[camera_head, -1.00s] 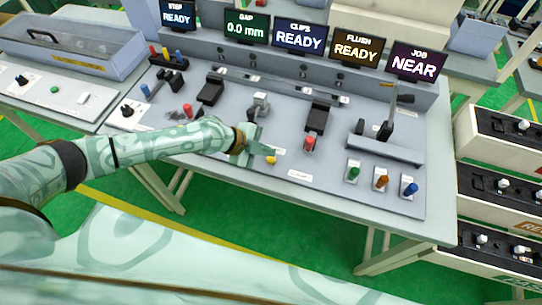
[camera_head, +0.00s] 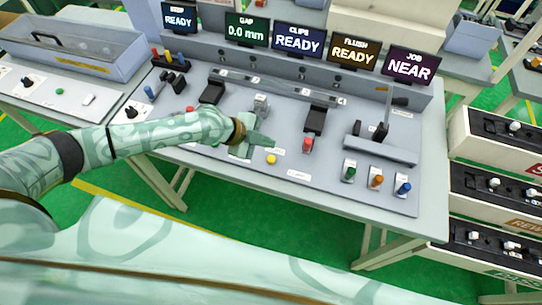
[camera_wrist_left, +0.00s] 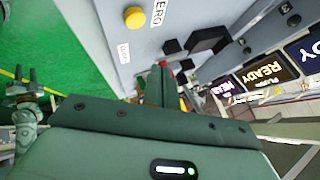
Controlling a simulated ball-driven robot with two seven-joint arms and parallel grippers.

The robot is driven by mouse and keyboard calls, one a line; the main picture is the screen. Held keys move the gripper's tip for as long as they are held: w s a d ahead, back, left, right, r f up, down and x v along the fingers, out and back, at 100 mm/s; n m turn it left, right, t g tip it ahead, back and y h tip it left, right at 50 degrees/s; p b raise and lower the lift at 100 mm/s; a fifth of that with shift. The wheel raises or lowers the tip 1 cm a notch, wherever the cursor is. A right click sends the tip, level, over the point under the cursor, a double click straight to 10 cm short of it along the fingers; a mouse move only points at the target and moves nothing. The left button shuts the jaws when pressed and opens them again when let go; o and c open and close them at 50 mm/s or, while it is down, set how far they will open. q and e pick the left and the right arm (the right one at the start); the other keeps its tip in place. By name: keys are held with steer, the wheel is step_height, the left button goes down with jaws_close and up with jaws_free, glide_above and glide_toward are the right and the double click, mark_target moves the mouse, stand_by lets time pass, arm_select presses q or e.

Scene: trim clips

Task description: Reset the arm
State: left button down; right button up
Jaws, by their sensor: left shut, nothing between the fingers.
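My left arm comes in from the left of the head view, and its gripper (camera_head: 262,141) is over the near middle of the grey workbench panel (camera_head: 330,185). The fingers are together with nothing between them. In the left wrist view the gripper's shut fingers (camera_wrist_left: 161,85) point up toward the panel. A yellow button (camera_head: 271,159) is just below and right of the fingertips, apart from them; it also shows in the left wrist view (camera_wrist_left: 134,17).
Status screens (camera_head: 297,39) line the back.

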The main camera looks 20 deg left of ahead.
stand_by(0.6)
arm_select(q)
steer(key=s+d+r, duration=0.3)
steer(key=s+d, duration=0.5)
steer(key=d, duration=0.1)
steer(key=s+a+r+n+t+y, duration=0.1)
steer(key=s+a+r+n+y, duration=0.2)
steer(key=a, duration=0.5)
steer(key=s+a+r+n+y, duration=0.1)
steer(key=s+a+n+y, duration=0.4)
steer(key=a, duration=0.3)
steer(key=s+a+r+n+t+y, duration=0.1)
steer(key=s+a+r+n+y, duration=0.1)
steer(key=a+n+y, duration=0.45)
steer(key=s+d+f+m+g+h+b, duration=0.1)
steer(key=s+f+g+h+b, duration=0.15)
steer(key=f, duration=1.25)
steer(key=s+d+f+g+h+b, duration=0.1)
steer(key=f+h+b, duration=0.2)
steer(key=f, duration=1.2)
steer(key=s+f+n+g+h+b, duration=0.1)
steer(key=s+f+b, duration=0.4)
steer(key=s+f, duration=1.6)
step_height(320, 180, down, 2)
steer(key=shift+s+d+n+g, duration=0.2)
steer(key=shift+n+g, duration=0.65)
steer(key=shift+n, duration=0.2)
